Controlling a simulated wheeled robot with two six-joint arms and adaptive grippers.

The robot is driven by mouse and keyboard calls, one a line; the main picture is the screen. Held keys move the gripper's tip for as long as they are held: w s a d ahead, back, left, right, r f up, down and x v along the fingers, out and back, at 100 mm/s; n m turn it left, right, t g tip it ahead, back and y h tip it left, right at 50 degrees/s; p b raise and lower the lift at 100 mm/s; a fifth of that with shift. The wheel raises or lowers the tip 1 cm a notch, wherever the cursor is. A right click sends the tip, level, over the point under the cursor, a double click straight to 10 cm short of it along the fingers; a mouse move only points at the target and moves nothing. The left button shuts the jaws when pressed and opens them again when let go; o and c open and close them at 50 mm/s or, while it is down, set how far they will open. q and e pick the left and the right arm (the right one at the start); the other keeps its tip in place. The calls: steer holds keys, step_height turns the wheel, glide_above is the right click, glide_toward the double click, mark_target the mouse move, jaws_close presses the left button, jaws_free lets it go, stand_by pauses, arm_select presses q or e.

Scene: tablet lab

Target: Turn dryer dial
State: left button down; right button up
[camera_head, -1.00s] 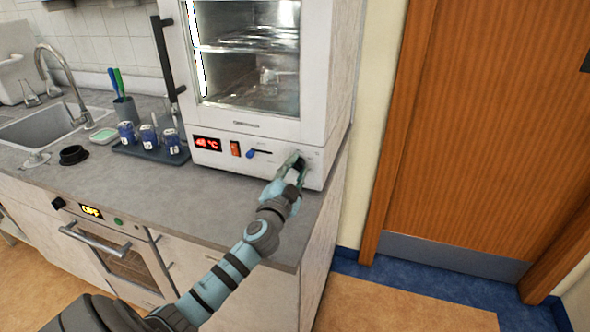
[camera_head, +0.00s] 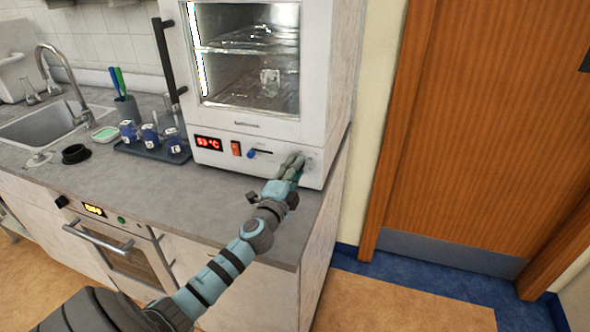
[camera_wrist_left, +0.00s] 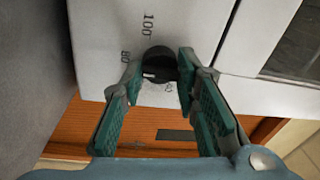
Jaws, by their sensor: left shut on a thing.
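The dryer (camera_head: 325,90) is a white cabinet with a glass door, standing on the grey counter. Its front panel has a red temperature display (camera_head: 208,143) that seems to read 53 °C. The round black dial (camera_wrist_left: 159,60) shows in the left wrist view, with 80 and 100 printed beside it. My left gripper (camera_head: 294,165) is at the right end of the panel and hides the dial in the head view. In the left wrist view its green-padded fingers (camera_wrist_left: 161,72) are shut on the dial, one on each side. My right gripper is out of view.
A red switch (camera_head: 236,149) and a blue-knobbed slider (camera_head: 253,154) sit left of my gripper. A dark rack (camera_head: 150,150) with blue-labelled jars stands on the counter at left. A wooden door (camera_head: 490,130) is at right.

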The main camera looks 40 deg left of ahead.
arm_select(q)
steer(key=shift+f, duration=0.1)
steer(key=c, duration=1.2)
jaws_free()
steer(key=shift+c, duration=0.2)
steer(key=shift+s, duration=0.15)
steer(key=v, duration=1.2)
steer(key=shift+d, duration=0.1)
